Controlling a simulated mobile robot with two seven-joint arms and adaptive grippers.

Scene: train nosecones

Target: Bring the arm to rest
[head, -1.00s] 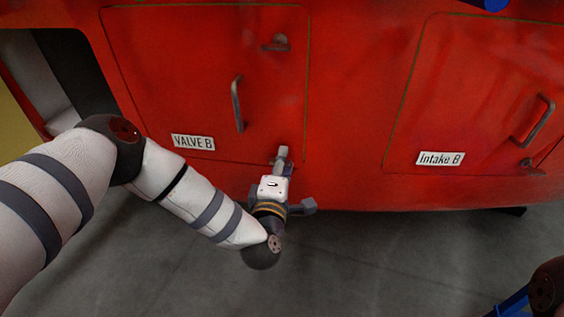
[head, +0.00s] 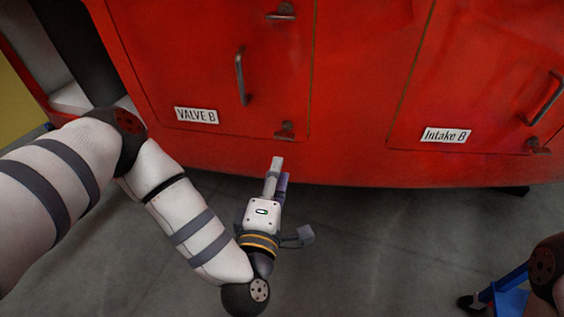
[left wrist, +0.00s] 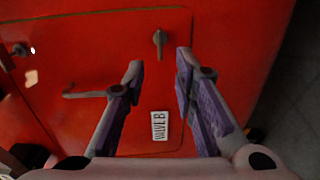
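My left arm comes in from the left in the head view. My left gripper (head: 278,172) is in front of and below the red panel's lower edge and points toward it. In the left wrist view my left gripper (left wrist: 160,65) has its two fingers wide apart with nothing between them. The VALVE B door (head: 215,60) lies flush with the red body, its lower latch (head: 286,130) just beyond the fingertips and apart from them. Its handle (head: 241,78) and label (head: 196,115) are in view.
The Intake B door (head: 475,85) is flush on the right, with a handle (head: 543,98). A dark opening is at the upper left. The grey floor (head: 400,240) between is clear.

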